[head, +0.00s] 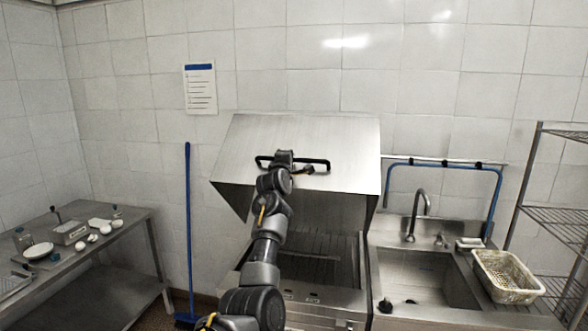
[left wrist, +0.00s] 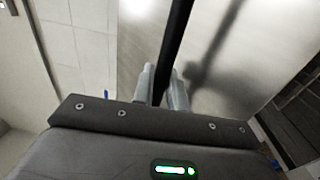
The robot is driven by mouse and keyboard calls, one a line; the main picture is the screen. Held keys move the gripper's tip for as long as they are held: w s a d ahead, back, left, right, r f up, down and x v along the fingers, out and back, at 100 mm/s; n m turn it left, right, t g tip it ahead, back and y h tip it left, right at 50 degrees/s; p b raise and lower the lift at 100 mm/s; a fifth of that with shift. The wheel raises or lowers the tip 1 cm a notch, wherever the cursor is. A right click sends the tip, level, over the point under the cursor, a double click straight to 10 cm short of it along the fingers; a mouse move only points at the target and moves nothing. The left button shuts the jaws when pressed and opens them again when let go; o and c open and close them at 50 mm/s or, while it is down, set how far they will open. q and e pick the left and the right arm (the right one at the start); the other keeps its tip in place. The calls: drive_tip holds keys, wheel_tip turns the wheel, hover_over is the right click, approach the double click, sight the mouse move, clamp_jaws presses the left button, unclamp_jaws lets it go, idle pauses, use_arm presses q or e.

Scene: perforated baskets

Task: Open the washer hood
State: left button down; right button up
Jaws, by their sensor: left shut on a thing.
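The washer's steel hood (head: 335,135) is raised and tilted, with the open washer interior (head: 320,255) showing below it. A black bar handle (head: 322,165) runs across the hood's front. My left gripper (head: 284,160) is at the left part of this handle, and my arm hides part of the hood and the interior. In the left wrist view, the fingers of the gripper (left wrist: 162,88) are shut on the black handle (left wrist: 177,42), one on each side. My right gripper is not in view.
A wire shelf (head: 555,215) is at the far right. A steel table (head: 125,225) with dishes is on the left, and a blue broom (head: 188,230) leans nearby.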

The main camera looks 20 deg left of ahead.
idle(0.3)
use_arm(q)
drive_tip(key=c, duration=1.5)
unclamp_jaws()
drive_tip(key=shift+s+d+f+b, duration=0.15)
drive_tip(key=shift+s+f+b, duration=0.1)
drive_tip(key=shift+s+b, duration=0.3)
drive_tip(key=b+v, duration=0.3)
drive_tip(key=v, duration=0.6)
drive_tip(key=shift+s+r+b, duration=0.2)
drive_tip(key=shift+s+b, duration=0.15)
drive_tip(key=shift+b, duration=0.05)
drive_tip(key=shift+d, duration=0.1)
drive_tip(key=shift+f, duration=0.1)
